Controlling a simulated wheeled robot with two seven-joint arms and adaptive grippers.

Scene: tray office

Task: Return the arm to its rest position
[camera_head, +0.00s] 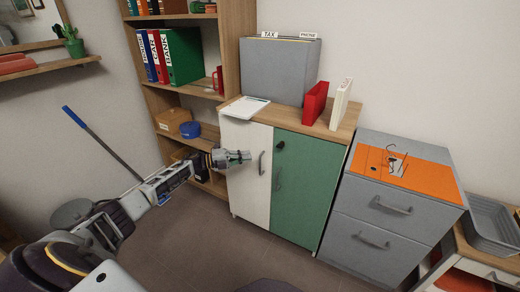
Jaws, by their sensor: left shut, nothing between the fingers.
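My left arm comes in from the lower left of the head view and reaches toward the middle. My left gripper (242,156) is shut and empty. In the picture it overlaps the upper part of the white cabinet door (247,184); I cannot tell how close it is to the door. My right gripper is not in view.
A cabinet with a white and a green door (303,190) stands ahead. A wooden shelf with binders (184,55) is behind the gripper. A grey drawer unit (375,220) with an orange top stands right. A blue-ended stick (102,143) is at the left. Floor shows in front.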

